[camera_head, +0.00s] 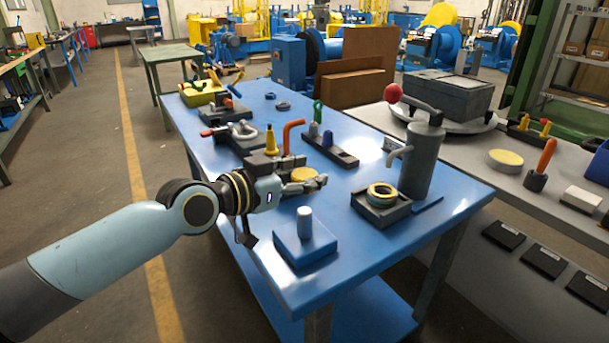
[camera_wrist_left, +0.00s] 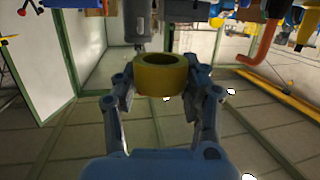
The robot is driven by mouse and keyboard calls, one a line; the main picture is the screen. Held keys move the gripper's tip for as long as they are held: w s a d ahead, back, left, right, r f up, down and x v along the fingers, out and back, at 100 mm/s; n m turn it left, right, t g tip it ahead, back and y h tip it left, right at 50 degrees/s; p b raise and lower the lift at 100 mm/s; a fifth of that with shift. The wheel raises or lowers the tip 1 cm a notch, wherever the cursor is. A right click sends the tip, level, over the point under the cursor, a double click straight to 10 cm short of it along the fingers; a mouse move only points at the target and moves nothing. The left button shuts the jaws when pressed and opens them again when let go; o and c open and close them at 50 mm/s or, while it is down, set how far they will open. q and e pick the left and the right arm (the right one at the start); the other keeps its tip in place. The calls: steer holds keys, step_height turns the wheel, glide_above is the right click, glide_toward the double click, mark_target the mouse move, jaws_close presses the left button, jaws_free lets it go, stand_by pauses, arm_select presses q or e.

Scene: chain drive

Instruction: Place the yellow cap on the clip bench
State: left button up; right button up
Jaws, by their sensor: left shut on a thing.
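My left gripper (camera_head: 308,184) is shut on the yellow cap (camera_head: 304,174) and holds it over the blue table (camera_head: 370,235). In the left wrist view, the yellow cap (camera_wrist_left: 161,76) sits between the two fingers of the left gripper (camera_wrist_left: 160,90); it looks round with an open hollow on top. I cannot tell for sure which thing is the clip bench; a dark bar (camera_head: 343,158) with green and blue upright pieces stands behind the gripper. My right gripper is not in view.
A blue block with a white peg (camera_head: 304,222) stands near the table's front edge. A dark square holder (camera_head: 381,209) with a yellow ring stands to the right, beside a grey cylinder (camera_head: 422,160). An orange hook (camera_head: 288,137) and yellow cone (camera_head: 271,142) stand behind the gripper.

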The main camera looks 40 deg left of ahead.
arm_select(q)
steer(key=shift+r, duration=0.3)
steer(key=shift+c, duration=0.2)
